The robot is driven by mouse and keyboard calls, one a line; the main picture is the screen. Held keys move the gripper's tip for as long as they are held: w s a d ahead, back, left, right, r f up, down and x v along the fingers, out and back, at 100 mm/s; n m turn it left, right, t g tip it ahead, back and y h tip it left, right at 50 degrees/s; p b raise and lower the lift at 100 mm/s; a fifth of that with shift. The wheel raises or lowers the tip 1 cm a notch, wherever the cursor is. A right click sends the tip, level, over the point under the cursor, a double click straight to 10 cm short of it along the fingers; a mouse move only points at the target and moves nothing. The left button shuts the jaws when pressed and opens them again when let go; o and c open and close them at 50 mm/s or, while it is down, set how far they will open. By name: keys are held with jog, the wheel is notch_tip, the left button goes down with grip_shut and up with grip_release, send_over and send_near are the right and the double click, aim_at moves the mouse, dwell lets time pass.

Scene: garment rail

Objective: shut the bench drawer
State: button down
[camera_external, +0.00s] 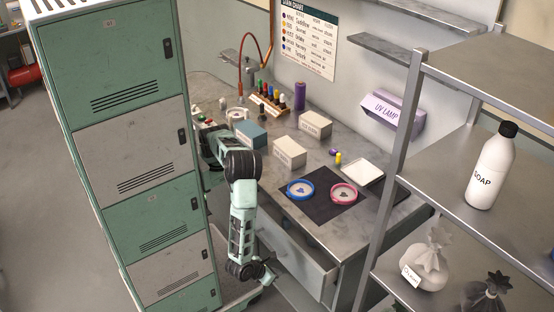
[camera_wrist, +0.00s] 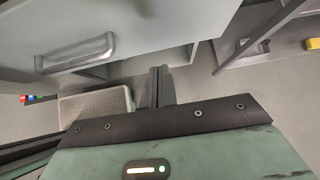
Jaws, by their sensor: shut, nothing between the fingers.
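The bench drawer (camera_external: 311,273) is under the front edge of the grey bench and stands pulled out, its inside partly visible from above. In the wrist view, a pale grey front with a bar handle (camera_wrist: 78,54) fills the upper left. My gripper (camera_external: 268,272) is low in front of the bench, by the left part of the drawer. In the wrist view my gripper's fingers (camera_wrist: 159,84) are together and empty, close to the lower edge of the pale front. I cannot tell whether they touch it.
Green and grey lockers (camera_external: 140,140) stand close on my arm's left. A metal shelf rack (camera_external: 400,150) with a soap bottle (camera_external: 491,168) and bags stands at the right. The bench top holds boxes, a dark mat (camera_external: 322,209) and two round dishes. Grey floor shows below.

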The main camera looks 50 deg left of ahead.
aim_at(298, 268)
jog(key=shift+w+f+p, duration=0.3)
jog(key=shift+w+f, duration=0.35)
jog(key=shift+w, duration=0.65)
jog(key=shift+w+f+p, duration=0.25)
jog(key=shift+w+f, duration=0.35)
jog(key=shift+w, duration=0.7)
jog(key=shift+w+f+p, duration=0.3)
jog(key=shift+w+f, duration=0.35)
jog(key=shift+w, duration=0.65)
